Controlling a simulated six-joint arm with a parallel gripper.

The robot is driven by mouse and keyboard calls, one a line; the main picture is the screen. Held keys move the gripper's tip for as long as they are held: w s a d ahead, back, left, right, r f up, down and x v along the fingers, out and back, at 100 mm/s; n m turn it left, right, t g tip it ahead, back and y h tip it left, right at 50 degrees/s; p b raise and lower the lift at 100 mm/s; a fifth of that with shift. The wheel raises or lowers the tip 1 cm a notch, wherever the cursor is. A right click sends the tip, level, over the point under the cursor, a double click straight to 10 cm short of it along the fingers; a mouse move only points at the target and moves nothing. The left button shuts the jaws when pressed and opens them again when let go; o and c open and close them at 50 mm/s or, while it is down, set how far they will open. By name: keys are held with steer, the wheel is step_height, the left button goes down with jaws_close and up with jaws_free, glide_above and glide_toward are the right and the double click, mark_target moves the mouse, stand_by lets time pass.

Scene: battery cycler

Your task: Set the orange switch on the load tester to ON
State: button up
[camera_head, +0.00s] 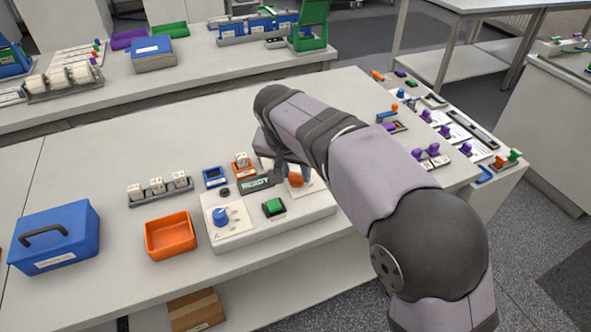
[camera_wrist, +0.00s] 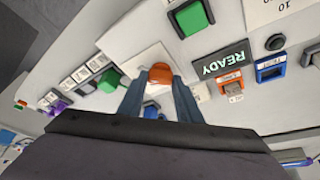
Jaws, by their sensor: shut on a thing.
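The load tester (camera_head: 270,233) is a white box on the bench with a blue knob (camera_head: 220,217), a green button (camera_head: 274,207) and a small display. The orange switch (camera_head: 296,180) is at its right side, partly behind my arm. In the wrist view the orange switch (camera_wrist: 160,73) sits on a white plate. My gripper (camera_wrist: 158,82) is shut on the orange switch, with a finger on each side. The display (camera_wrist: 221,62) reads READY. The switch's ON and OFF marks cannot be read.
An orange bin (camera_head: 170,237) and a blue case (camera_head: 54,237) stand left of the tester. A rack of white plugs (camera_head: 160,190) is behind the bin. Several coloured switches and knobs, including purple ones (camera_head: 432,149), lie to the right of my arm.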

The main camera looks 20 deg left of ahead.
steer(key=o, duration=1)
steer(key=shift+o, duration=0.2)
steer(key=shift+r, duration=0.1)
steer(key=v, duration=0.7)
steer(key=shift+r, duration=0.1)
